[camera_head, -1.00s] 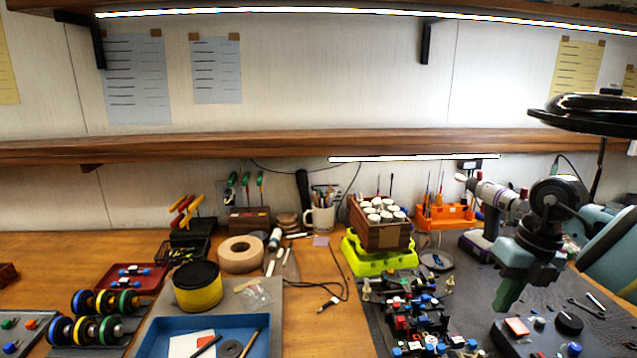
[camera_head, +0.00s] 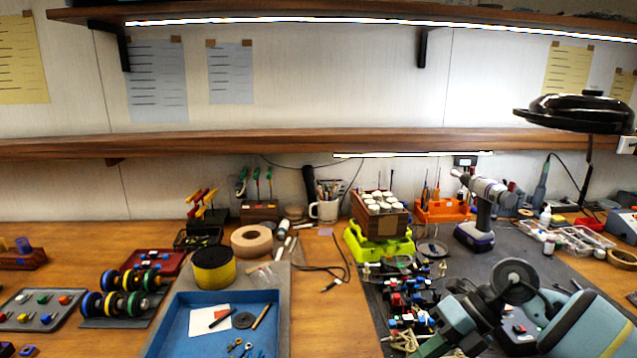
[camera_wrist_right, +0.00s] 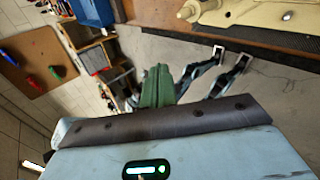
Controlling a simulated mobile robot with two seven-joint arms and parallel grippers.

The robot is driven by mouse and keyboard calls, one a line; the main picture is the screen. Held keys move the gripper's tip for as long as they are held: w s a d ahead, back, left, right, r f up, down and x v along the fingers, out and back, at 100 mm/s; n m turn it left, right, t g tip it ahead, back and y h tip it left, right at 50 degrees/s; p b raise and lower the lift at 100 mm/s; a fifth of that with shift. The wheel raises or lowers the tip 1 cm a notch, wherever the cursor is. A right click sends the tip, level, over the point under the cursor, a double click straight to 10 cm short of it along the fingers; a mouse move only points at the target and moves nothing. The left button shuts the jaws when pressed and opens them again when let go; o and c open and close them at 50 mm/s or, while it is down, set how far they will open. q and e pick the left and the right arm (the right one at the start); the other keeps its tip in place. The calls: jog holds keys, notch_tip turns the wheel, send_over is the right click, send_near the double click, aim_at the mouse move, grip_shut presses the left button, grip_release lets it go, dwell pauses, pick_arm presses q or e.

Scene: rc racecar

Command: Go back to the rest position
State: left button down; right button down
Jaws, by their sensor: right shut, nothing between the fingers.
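My right gripper (camera_wrist_right: 158,84) is in the right wrist view, its green fingers together with nothing between them. In the head view my right arm reaches in at the lower right, low over the bench's dark mat (camera_head: 550,268). I cannot clearly make out its fingertips there. My left gripper and left arm are not in view.
A cordless drill (camera_head: 482,215) stands on the dark mat. A blue tray (camera_head: 185,330) holds small tools. A yellow-green stand (camera_head: 378,247) carries a wooden box. A black lamp (camera_head: 572,112) hangs at the right. Wheels (camera_head: 125,295) sit at the left.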

jog(key=s+a+f+m+t+y, duration=0.2)
jog(key=s+a+m+t+y, duration=0.4)
jog(key=a+y, duration=0.5)
jog(key=s+d+f+m+t+h, duration=0.4)
jog(key=f+m+h, duration=0.35)
jog(key=m, duration=0.45)
jog(key=s+d+f+m+t+h, duration=0.35)
jog(key=f+m+t+h, duration=0.3)
jog(key=f+m, duration=0.4)
jog(key=s+d+f+m+g+h, duration=0.2)
jog(key=s+d+f+m+g, duration=0.1)
jog(key=s, duration=0.5)
jog(key=s+d+f+m+g+h+p, duration=0.1)
jog(key=s+d+f+m+g+h, duration=0.1)
jog(key=s+f+m, duration=0.3)
jog(key=s+d+f+g, duration=0.1)
jog(key=s+f, duration=0.1)
jog(key=s, duration=0.2)
jog(key=shift+s+f, duration=0.15)
jog(key=shift+f, duration=0.1)
jog(key=shift+s+d, duration=0.1)
jog(key=shift+d, duration=0.05)
